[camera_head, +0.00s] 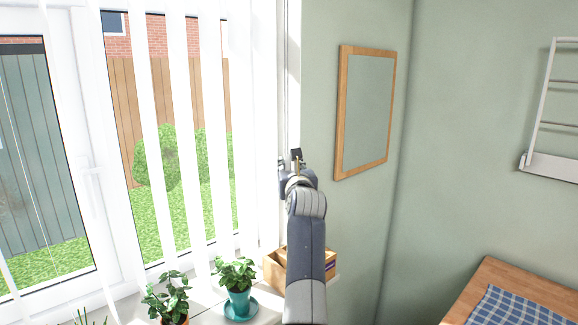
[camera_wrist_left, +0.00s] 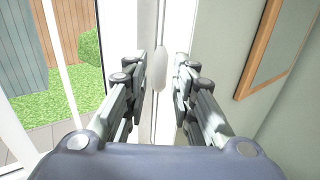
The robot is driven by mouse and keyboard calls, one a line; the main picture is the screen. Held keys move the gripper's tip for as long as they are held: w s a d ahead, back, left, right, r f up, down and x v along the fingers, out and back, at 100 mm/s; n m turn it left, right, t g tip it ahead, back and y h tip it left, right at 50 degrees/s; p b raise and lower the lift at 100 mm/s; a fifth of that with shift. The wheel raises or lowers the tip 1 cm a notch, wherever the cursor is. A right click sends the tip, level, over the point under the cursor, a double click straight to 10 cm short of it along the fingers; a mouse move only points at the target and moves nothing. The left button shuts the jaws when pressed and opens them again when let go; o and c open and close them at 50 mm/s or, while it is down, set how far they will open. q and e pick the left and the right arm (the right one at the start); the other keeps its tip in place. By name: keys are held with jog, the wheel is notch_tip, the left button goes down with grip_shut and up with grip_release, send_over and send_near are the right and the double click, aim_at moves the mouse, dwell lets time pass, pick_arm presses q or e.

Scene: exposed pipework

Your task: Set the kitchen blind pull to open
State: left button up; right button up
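The blind (camera_head: 182,110) hangs over the window as white vertical slats, with the garden showing through gaps between them. The blind pull (camera_wrist_left: 161,68) is a small white oval in the left wrist view, in front of the white window edge. My left gripper (camera_wrist_left: 171,63) is open, with its two fingers either side of the pull.
A wood-framed mirror (camera_head: 365,112) hangs on the green wall just right of the gripper. Below are a wooden box (camera_head: 275,272), a plant in a teal pot (camera_head: 238,300) and another plant (camera_head: 167,296) on the sill. A wooden table (camera_head: 530,287) stands at lower right.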

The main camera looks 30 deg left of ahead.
pick_arm(q)
jog(key=v, duration=0.4)
jog(key=shift+s+d, duration=0.25)
jog(key=shift+s, duration=0.05)
